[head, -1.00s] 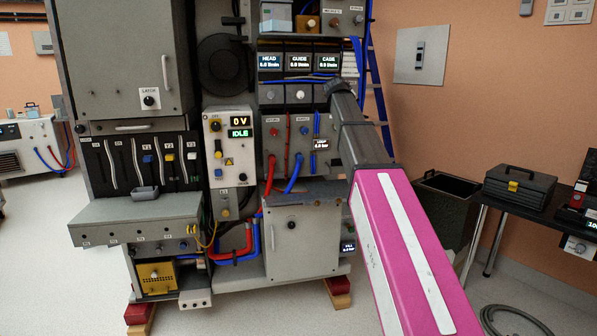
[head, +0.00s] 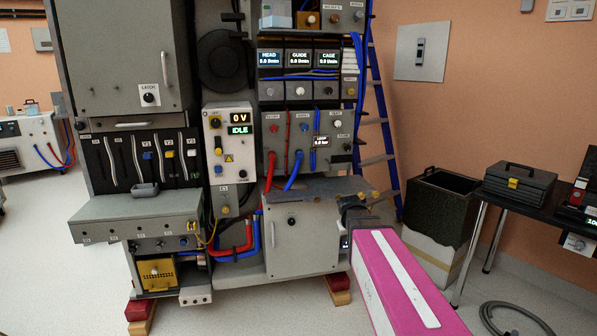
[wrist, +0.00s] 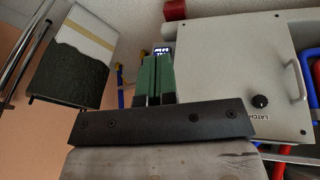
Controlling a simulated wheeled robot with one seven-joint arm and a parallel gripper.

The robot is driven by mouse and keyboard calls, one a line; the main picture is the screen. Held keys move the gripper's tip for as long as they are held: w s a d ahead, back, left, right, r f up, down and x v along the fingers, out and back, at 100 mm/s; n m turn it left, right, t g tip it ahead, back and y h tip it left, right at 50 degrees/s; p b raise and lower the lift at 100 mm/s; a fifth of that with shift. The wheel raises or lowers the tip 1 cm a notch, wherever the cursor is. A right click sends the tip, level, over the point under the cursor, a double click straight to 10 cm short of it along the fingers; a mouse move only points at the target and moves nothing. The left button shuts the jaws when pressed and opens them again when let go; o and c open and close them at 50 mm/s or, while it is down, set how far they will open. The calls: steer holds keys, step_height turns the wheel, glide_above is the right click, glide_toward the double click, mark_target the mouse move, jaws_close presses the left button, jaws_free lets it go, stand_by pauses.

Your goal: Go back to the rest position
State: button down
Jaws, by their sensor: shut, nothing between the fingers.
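My gripper (wrist: 154,65) shows in the wrist view with its two green fingers side by side, shut and with nothing between them. In the head view my gripper (head: 358,199) is low at the right of the machine, beside the grey cabinet (head: 303,240). My pink arm link reaches up to it from the lower right. In the wrist view the cabinet front (wrist: 240,75) with its black latch knob (wrist: 260,101) is right of the fingers. I cannot tell if the gripper touches anything.
The machine has an upper control panel (head: 337,131) with red and blue hoses. A black bin (head: 440,205) stands to the right, also in the wrist view (wrist: 68,75). A side table holds a toolbox (head: 519,187). A blue ladder (head: 376,133) leans behind. A hose lies on the floor (head: 515,312).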

steer(key=s+f+g+y, duration=0.1)
steer(key=s+f, duration=0.4)
steer(key=s, duration=0.3)
steer(key=s+a+f+m+g, duration=0.1)
steer(key=s+f+g, duration=0.1)
steer(key=s+f, duration=0.4)
steer(key=shift+s+a+f+y, duration=0.15)
steer(key=shift+s+f+y, duration=0.2)
steer(key=shift+s, duration=0.7)
